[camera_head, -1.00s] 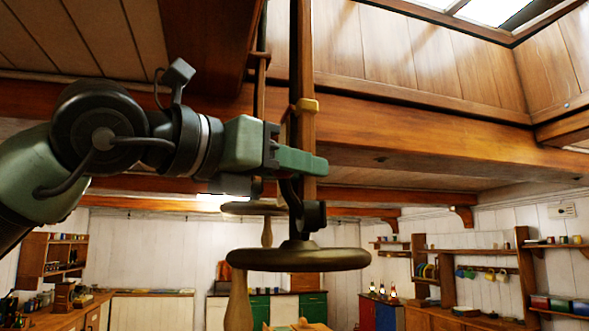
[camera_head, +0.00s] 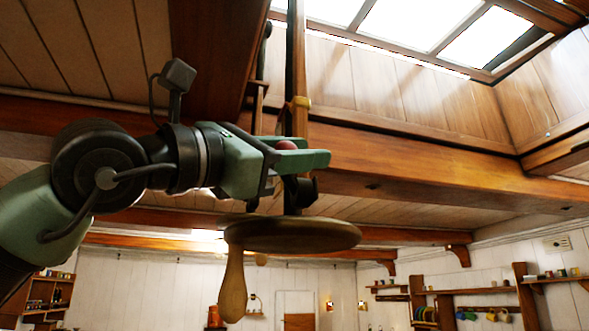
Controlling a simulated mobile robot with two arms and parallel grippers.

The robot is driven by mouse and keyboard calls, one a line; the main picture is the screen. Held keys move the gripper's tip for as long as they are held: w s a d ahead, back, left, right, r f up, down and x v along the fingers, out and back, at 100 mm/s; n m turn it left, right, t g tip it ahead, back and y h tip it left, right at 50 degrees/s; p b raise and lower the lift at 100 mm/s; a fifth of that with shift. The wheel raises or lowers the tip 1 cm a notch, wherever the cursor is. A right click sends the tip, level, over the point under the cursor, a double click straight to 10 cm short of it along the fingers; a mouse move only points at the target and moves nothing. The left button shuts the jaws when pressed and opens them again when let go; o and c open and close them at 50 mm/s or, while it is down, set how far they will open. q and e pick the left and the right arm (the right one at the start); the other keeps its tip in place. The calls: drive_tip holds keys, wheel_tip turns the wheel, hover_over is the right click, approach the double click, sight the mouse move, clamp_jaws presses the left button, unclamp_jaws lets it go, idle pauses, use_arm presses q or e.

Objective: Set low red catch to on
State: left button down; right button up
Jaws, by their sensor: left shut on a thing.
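A small round red knob (camera_head: 287,145), which looks like the low red catch, shows between the two green fingers of my left gripper (camera_head: 296,153). The gripper is shut on it, beside the upright wooden post. The fingers hide most of the knob and whatever it is fixed to, so its setting cannot be read. My right gripper is not in view.
A dark round wheel (camera_head: 292,235) with a hanging wooden handle (camera_head: 233,287) is just below the gripper. A heavy wooden beam (camera_head: 420,165) runs behind and to the right, under a bright skylight (camera_head: 400,20). Wall shelves (camera_head: 480,291) stand far off at right.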

use_arm(q)
drive_tip(key=shift+s+d+f+m+g+h+b, duration=0.15)
drive_tip(key=shift+f+m+g+h, duration=0.35)
drive_tip(key=shift+m, duration=0.65)
drive_tip(key=shift+s+a+f+m+g+h+b, duration=0.1)
drive_tip(key=shift+s+f+m+g+h+b, duration=0.35)
drive_tip(key=shift+m, duration=0.75)
drive_tip(key=shift+w+d+f+m+g+h+p, duration=0.1)
drive_tip(key=shift+f+m+g+h, duration=0.2)
drive_tip(key=shift+m+h, duration=0.6)
drive_tip(key=shift+r+m+g, duration=0.1)
drive_tip(key=shift+m+g, duration=0.15)
drive_tip(key=shift+m, duration=0.2)
drive_tip(key=c, duration=1)
unclamp_jaws()
drive_tip(key=shift+d, duration=0.1)
drive_tip(key=b+v, duration=0.3)
drive_tip(key=v, duration=0.4)
